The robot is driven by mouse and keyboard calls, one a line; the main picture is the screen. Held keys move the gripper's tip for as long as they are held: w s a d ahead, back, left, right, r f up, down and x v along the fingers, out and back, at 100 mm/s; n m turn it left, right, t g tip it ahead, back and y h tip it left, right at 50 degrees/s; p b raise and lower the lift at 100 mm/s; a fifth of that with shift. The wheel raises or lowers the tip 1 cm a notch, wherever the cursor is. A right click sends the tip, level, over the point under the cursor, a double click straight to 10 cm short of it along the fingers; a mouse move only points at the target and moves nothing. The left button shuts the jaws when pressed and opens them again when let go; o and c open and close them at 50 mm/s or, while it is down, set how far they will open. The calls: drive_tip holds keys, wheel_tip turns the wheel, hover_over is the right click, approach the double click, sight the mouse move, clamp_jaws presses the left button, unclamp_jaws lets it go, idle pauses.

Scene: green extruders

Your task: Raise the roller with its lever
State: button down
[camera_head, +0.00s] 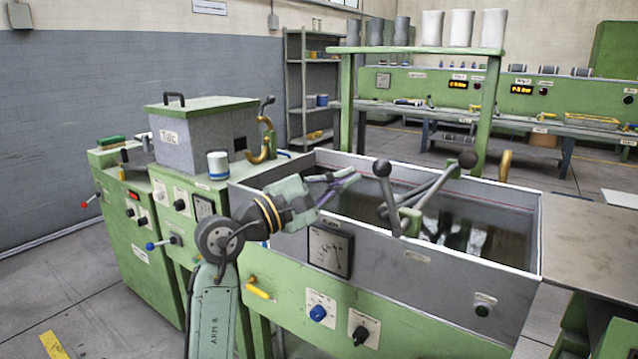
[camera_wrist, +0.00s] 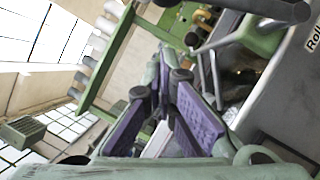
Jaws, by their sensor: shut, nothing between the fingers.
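My gripper (camera_head: 346,180) is shut and empty, reaching over the near wall of the grey tank (camera_head: 450,282). Its purple-padded fingers (camera_wrist: 163,78) come together in the wrist view. A grey lever (camera_head: 391,200) with a dark ball end stands on a green bracket (camera_head: 411,217) at the tank's near rim, just right of my fingertips, with a visible gap. The lever's dark end crosses the top right of the wrist view (camera_wrist: 268,9). Another ball-ended rod (camera_head: 440,183) slants up right from the bracket. I cannot clearly make out the roller.
A label starting "Roll" (camera_wrist: 313,40) is on the tank wall. A green frame (camera_head: 346,100) carrying pale cylinders rises behind the tank. A flat metal table (camera_head: 592,232) adjoins on the right.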

sight(383, 164)
drive_tip(key=shift+s+d+r, duration=0.7)
drive_tip(key=shift+s+d, duration=0.05)
drive_tip(key=shift+s, duration=0.2)
drive_tip(key=shift+p, duration=0.3)
drive_tip(key=shift+s+d+r+m+p, duration=0.25)
drive_tip(key=shift+r+m+p, duration=0.1)
drive_tip(key=shift+m, duration=0.15)
drive_tip(key=shift+d+r, duration=0.1)
drive_tip(key=s+d+r+m+p, duration=0.1)
drive_tip(key=s+d+m+g+y+p, duration=0.1)
drive_tip(key=m+p, duration=0.1)
drive_tip(key=d+r+m+g+p, duration=0.1)
drive_tip(key=m, duration=0.1)
drive_tip(key=shift+s+d+r+y, duration=0.3)
drive_tip(key=shift+s+d+r, duration=0.05)
drive_tip(key=shift+s+d, duration=0.05)
drive_tip(key=shift+s+d+m+y+p, duration=0.6)
drive_tip(key=shift+s+d+m+p, duration=0.2)
drive_tip(key=shift+d+m+p, duration=0.25)
drive_tip(key=shift+d, duration=0.1)
